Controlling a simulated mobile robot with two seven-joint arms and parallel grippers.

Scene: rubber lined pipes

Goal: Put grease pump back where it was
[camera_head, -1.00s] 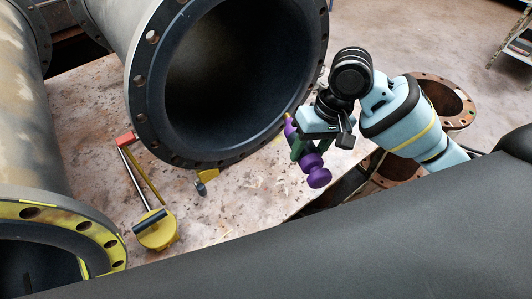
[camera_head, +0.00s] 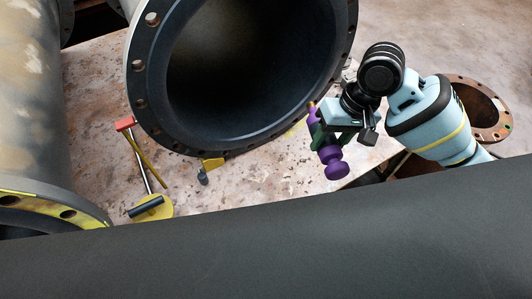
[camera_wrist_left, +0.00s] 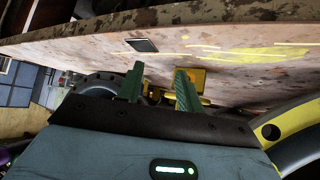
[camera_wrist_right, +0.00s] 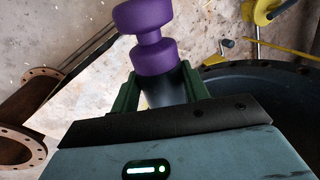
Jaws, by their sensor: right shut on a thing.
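A purple-knobbed pump with a dark body and a yellowish tip, which I take to be the grease pump (camera_head: 333,160), is in my right gripper (camera_head: 328,137). The gripper is shut around its body, in front of the large pipe's right edge. In the right wrist view the pump (camera_wrist_right: 147,35) sits between the green fingers of the right gripper (camera_wrist_right: 160,92), its purple knobs pointing away from the palm. My left gripper (camera_wrist_left: 158,85) shows only in its own wrist view, with its green fingers apart and nothing held between them.
A large dark-lined flanged pipe (camera_head: 140,90) fills the upper middle. A yellow tool with a red end (camera_head: 125,124) and a small yellow piece (camera_head: 213,163) lie on the stained surface. A rusty flange (camera_head: 487,110) stands at right. A dark grey surface (camera_head: 260,250) crosses the foreground.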

